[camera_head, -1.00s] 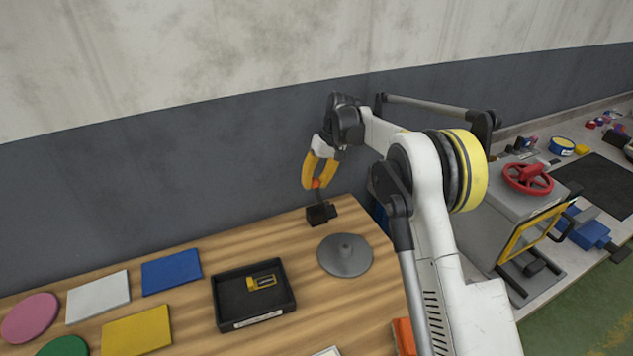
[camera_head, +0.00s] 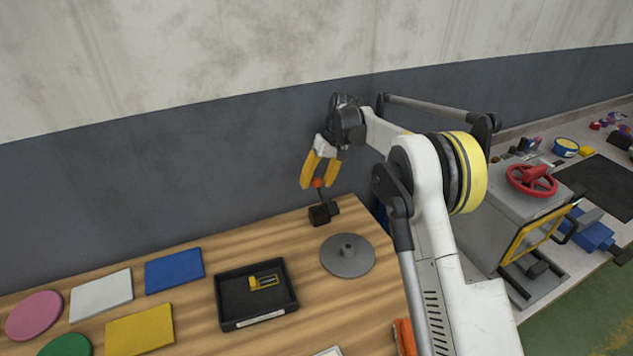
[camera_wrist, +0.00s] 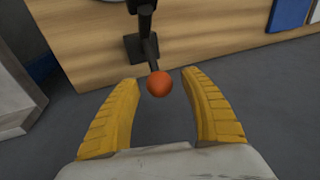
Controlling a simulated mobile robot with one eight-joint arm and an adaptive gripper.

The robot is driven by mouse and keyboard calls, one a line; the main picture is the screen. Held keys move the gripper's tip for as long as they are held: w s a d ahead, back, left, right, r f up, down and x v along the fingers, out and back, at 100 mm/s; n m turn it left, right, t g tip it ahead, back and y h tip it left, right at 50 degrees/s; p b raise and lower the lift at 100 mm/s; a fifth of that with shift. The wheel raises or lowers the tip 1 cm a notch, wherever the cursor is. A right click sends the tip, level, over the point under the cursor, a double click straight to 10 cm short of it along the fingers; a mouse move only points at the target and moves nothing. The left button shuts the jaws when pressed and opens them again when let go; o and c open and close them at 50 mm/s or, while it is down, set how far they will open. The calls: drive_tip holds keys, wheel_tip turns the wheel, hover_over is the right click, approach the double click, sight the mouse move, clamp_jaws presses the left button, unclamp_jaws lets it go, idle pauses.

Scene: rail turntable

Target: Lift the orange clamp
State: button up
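A black clamp-like piece (camera_head: 322,213) stands at the back right edge of the wooden table, with a thin dark rod topped by an orange ball (camera_head: 317,182). In the wrist view the orange ball (camera_wrist: 159,84) lies between the two yellow fingertips, with a visible gap on each side. The black body (camera_wrist: 138,45) lies beyond it. My gripper (camera_head: 317,184) points down at the ball, open and holding nothing; its fingers also show in the wrist view (camera_wrist: 160,88).
A grey round disc base (camera_head: 347,262) and a black tray (camera_head: 226,314) with a small yellow-black item stand nearby. An orange object (camera_head: 404,338) is partly hidden by my arm. The wall is close behind; a machine with a red handwheel (camera_head: 531,180) stands at right.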

drive_tip(key=v, duration=1.2)
drive_tip(key=s+d+r+m+t+h+b, duration=0.1)
drive_tip(key=s+d+r, duration=0.2)
drive_tip(key=s, duration=0.4)
drive_tip(key=s+d+r+m+t, duration=0.1)
drive_tip(key=s+d+r+t, duration=0.2)
drive_tip(key=s, duration=0.4)
drive_tip(key=s+d+r+m+h+b, duration=0.1)
drive_tip(key=s+d+r, duration=0.1)
drive_tip(key=s+r, duration=0.35)
drive_tip(key=s+d+f+t, duration=0.1)
drive_tip(key=s+d+f, duration=0.1)
drive_tip(key=s+f, duration=0.2)
drive_tip(key=s+d+f+m+t+h, duration=0.1)
drive_tip(key=s+f, duration=0.3)
drive_tip(key=s, duration=0.6)
drive_tip(key=s+d+f+m+t+b, duration=0.1)
drive_tip(key=s+d+f, duration=0.1)
drive_tip(key=s+f, duration=0.2)
drive_tip(key=s, duration=0.3)
drive_tip(key=shift+s+d+f, duration=0.3)
